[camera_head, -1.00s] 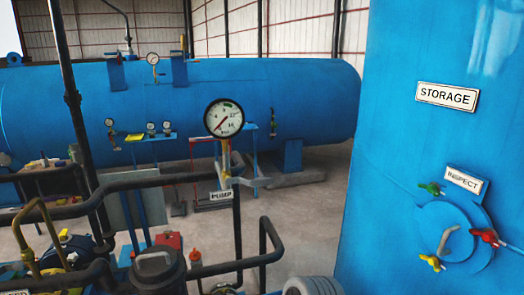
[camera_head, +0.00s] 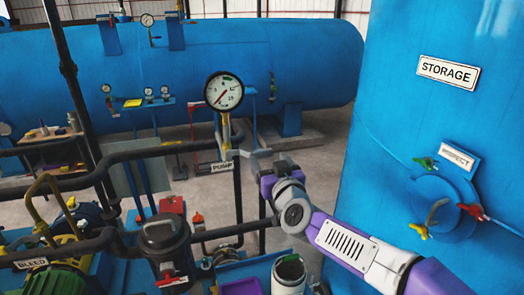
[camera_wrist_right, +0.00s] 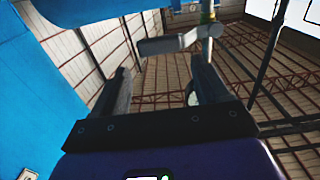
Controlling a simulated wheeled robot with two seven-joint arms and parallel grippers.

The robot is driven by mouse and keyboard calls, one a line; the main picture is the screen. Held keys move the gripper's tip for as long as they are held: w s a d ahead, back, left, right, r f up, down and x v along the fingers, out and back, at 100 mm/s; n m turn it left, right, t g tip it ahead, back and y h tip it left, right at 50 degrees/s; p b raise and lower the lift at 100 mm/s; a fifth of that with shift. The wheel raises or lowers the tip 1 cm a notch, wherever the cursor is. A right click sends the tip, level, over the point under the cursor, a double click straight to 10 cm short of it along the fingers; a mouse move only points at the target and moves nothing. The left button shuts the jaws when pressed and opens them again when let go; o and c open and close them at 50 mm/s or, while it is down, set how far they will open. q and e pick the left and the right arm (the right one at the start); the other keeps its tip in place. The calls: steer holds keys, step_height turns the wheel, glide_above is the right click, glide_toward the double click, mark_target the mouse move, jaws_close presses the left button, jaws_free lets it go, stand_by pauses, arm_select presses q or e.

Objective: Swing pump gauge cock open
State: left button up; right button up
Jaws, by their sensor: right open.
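The pump gauge (camera_head: 224,91) is a round white dial on a thin brass stem above the PUMP label (camera_head: 223,169). The cock's grey lever (camera_head: 261,153) sticks out to the right from the stem below the dial. My right gripper (camera_head: 272,166) is just right of the lever and partly overlaps it in the head view. In the right wrist view, my right gripper (camera_wrist_right: 163,82) is open, with two dark fingers apart. The lever (camera_wrist_right: 166,45) shows there beyond the fingertips, across the gap; I cannot tell whether they touch. My left gripper is not in view.
The blue STORAGE tank (camera_head: 400,130) stands close on the right with a hatch and coloured knobs. Black pipes (camera_head: 150,153) run at the left, below the gauge. A large blue horizontal vessel (camera_head: 220,60) lies behind. Pump equipment (camera_head: 165,245) fills the lower left.

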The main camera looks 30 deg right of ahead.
mark_target(263, 152)
steer(key=shift+x, duration=3.6)
steer(key=shift+f, duration=0.1)
